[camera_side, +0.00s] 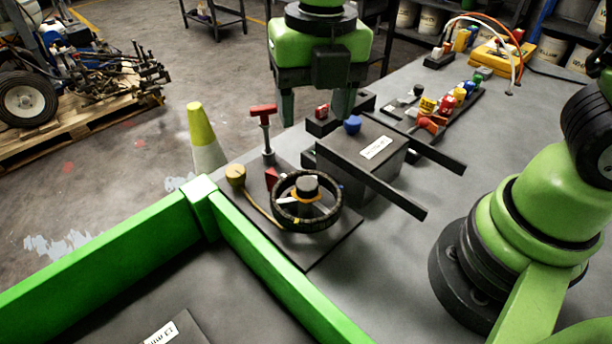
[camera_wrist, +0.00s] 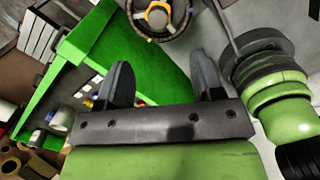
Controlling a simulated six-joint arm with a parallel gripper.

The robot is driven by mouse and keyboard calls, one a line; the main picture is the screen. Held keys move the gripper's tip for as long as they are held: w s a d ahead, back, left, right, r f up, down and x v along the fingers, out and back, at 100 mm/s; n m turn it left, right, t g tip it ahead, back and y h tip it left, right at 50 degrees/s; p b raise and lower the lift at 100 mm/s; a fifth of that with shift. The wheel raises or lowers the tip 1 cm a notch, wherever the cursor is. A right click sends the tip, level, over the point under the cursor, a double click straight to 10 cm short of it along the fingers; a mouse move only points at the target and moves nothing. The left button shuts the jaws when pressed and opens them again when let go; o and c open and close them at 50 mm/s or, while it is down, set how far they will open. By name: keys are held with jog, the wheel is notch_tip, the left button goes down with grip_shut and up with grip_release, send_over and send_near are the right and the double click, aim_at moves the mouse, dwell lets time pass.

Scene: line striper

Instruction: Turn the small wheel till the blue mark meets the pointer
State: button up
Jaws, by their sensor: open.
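The small wheel (camera_side: 306,201) is a black ring with an orange and dark hub, mounted flat on a dark plate. In the wrist view the wheel (camera_wrist: 157,14) is cut off by the top edge, beyond my fingertips.
A red T-handle (camera_side: 264,130) and a brass knob (camera_side: 235,176) stand close by the wheel. A dark box with a blue knob (camera_side: 352,125) is just right of it. Green tray walls (camera_side: 270,260) rise in front.

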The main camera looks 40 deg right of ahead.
aim_at(306, 182)
jog(key=f+n, duration=0.1)
jog(key=f, duration=0.3)
jog(key=f+n, duration=0.1)
jog(key=f, duration=0.3)
jog(key=a+f+n, duration=0.1)
jog(key=f+n, duration=0.1)
jog(key=f, duration=0.2)
jog(key=shift+w+f+g+h, duration=0.2)
jog(key=shift+w+g+h, duration=0.05)
jog(key=shift+g+h, duration=0.05)
jog(key=shift+c, duration=0.4)
jog(key=c, duration=0.8)
jog(key=shift+c, duration=0.2)
